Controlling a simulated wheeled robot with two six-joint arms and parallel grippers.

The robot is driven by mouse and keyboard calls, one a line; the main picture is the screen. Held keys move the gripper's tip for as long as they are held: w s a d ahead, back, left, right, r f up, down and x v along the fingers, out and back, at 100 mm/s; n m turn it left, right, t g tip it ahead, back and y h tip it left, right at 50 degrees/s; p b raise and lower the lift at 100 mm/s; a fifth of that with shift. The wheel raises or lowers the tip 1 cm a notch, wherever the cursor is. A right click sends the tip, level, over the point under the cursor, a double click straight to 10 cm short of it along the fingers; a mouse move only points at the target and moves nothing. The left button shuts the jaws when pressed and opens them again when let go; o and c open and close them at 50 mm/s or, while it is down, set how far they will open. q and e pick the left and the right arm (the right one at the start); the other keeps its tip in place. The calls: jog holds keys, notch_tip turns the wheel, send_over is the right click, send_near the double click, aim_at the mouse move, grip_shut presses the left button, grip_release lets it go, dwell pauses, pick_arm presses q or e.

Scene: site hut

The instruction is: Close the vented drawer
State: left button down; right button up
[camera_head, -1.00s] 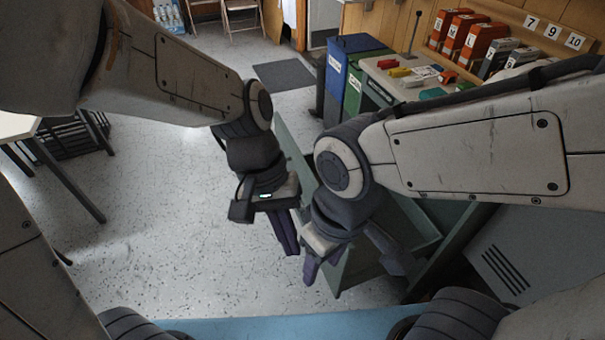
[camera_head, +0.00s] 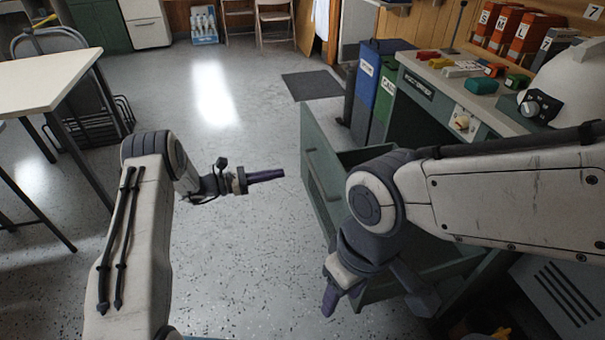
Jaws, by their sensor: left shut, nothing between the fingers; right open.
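The grey-green drawer stands pulled out to the left from under the desk. Its front panel (camera_head: 318,165) faces left and carries a bar handle; vent slots on this panel are not clear to me. My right arm hides part of the drawer's inside. My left gripper (camera_head: 266,176) is shut and empty, pointing right at the drawer front, with a gap between the fingertips and the panel. My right gripper (camera_head: 376,297) is open, fingers down, in front of the near side of the drawer; I cannot tell whether it touches it.
A grey panel with slots (camera_head: 565,295) is at lower right. Blue and green bins (camera_head: 366,85) stand behind the drawer. A white table (camera_head: 45,80) is at left. The floor left of the drawer is clear.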

aim_at(329, 165)
pick_arm(q)
jog(key=x, duration=1.3)
jog(key=shift+d+b, duration=0.3)
